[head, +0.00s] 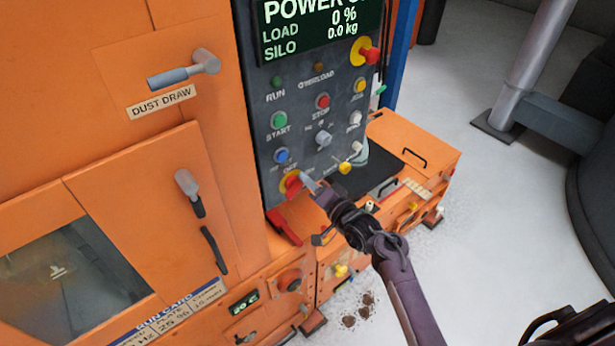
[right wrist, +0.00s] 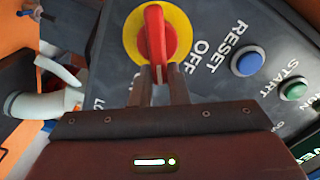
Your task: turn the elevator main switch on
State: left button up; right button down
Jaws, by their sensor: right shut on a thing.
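The main switch is a red rotary handle on a yellow disc (head: 291,184), low on the dark control panel (head: 318,110). In the right wrist view the red handle (right wrist: 153,36) stands in line with the gripper, with the word OFF beside the disc. My right gripper (head: 308,183) is at the switch, its fingertips (right wrist: 160,74) shut on the near end of the red handle and hiding part of it. The display (head: 315,25) at the panel top reads POWER and a cut-off word, with load 0 %.
Beside the switch are a blue reset button (head: 282,156), a green start button (head: 280,119), a red stop button (head: 322,101) and a red emergency knob (head: 368,55). A dust draw handle (head: 185,71) juts from the orange cabinet. Open floor (head: 490,220) lies to the right.

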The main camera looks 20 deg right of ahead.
jog(key=shift+f+m+p, duration=0.3)
jog(key=shift+m+p, duration=0.1)
jog(key=shift+m, duration=0.6)
jog(key=shift+f+m+p, duration=0.3)
jog(key=shift+m+p, duration=0.05)
jog(key=shift+m, duration=0.65)
jog(key=shift+f+m+p, duration=0.3)
jog(key=shift+m+p, duration=0.1)
jog(key=shift+m, duration=0.6)
jog(key=shift+f, duration=0.1)
jog(key=c, duration=1.4)
grip_release()
jog(key=shift+s+d, duration=0.1)
jog(key=b+v, duration=0.2)
jog(key=v, duration=0.5)
jog(key=shift+s, duration=0.25)
jog(key=shift+d, duration=0.1)
